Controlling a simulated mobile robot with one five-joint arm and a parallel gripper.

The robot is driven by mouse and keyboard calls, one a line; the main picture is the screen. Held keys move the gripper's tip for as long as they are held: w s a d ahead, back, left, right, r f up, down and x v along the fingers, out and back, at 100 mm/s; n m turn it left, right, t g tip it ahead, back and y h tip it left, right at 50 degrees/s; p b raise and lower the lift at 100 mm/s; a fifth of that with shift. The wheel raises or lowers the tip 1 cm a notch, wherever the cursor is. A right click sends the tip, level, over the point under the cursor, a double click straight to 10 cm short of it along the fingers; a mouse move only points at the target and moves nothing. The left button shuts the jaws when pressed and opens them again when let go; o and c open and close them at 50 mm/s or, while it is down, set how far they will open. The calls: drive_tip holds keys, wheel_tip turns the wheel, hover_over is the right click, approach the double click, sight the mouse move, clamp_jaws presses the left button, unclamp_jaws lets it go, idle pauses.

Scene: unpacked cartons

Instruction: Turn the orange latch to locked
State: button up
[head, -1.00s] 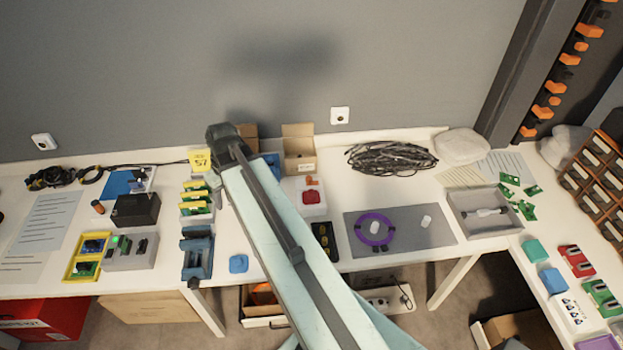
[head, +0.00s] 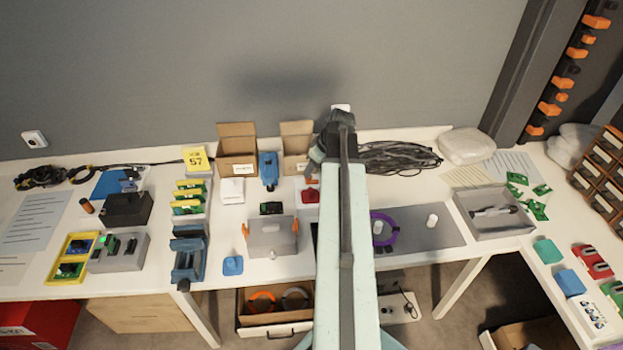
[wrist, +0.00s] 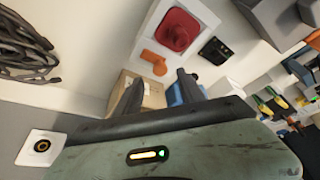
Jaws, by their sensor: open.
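The orange latch (wrist: 153,62) shows in the wrist view on a white panel (wrist: 145,45), beside a red square part with a round knob (wrist: 178,30). In the head view the latch (head: 312,180) is partly hidden by my arm, just above the red part (head: 311,196). My gripper (wrist: 158,88) is open and empty; its two dark fingers point toward the latch side of the panel, apart from it in the picture. In the head view my gripper (head: 338,122) is at the back of the bench, right of the latch, its fingertips hard to make out.
Two open cardboard boxes (head: 237,142) and a blue device (head: 268,168) stand behind and left of the panel. A grey box with orange side clips (head: 272,238) stands in front. Black cable (head: 400,157) lies to the right. The wall is close behind.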

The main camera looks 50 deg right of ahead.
drive_tip(key=b+x, duration=0.2)
drive_tip(key=x, duration=0.2)
drive_tip(key=shift+f+b, duration=0.25)
drive_tip(key=shift+b, duration=0.15)
drive_tip(key=shift+r, duration=0.1)
drive_tip(key=shift+c, duration=0.4)
